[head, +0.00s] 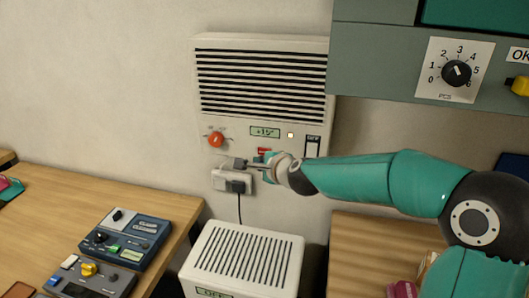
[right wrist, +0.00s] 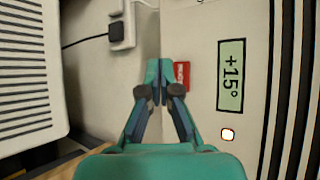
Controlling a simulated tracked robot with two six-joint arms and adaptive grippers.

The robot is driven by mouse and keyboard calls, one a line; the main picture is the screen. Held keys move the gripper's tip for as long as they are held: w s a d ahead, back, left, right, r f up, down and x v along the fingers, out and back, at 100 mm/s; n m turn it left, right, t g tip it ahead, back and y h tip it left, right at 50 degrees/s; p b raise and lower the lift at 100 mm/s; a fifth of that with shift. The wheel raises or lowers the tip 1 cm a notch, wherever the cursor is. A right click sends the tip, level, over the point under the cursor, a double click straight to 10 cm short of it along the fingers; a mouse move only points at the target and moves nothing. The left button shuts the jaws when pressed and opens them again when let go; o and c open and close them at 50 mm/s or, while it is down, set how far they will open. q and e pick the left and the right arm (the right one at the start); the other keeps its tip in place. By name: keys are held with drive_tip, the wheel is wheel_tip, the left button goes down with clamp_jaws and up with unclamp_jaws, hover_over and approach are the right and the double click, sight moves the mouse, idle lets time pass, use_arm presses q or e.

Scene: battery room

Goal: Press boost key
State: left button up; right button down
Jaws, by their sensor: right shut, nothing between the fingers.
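The red key (head: 264,150) is on the lower front of the white wall unit (head: 210,130), below its "+15°" display (head: 265,132). It is partly hidden by my right gripper. My right gripper (head: 246,164) is shut and empty, in front of the unit's lower edge, just below the key. In the right wrist view the shut fingertips (right wrist: 159,68) are just left of the red key (right wrist: 182,76), whose lettering is partly covered. I cannot tell whether they touch the unit. My left gripper is not in view.
An orange-red knob (head: 216,139) and a dark rocker switch (head: 313,146) flank the display. A socket with plugs (head: 231,182) is below the unit. A white slatted box (head: 243,258) stands below. Devices lie on the left table (head: 60,205). A grey cabinet (head: 380,60) hangs upper right.

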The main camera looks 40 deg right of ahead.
drive_tip(key=shift+s+a, duration=1.05)
drive_tip(key=shift+a, duration=0.15)
drive_tip(key=shift+d, duration=0.1)
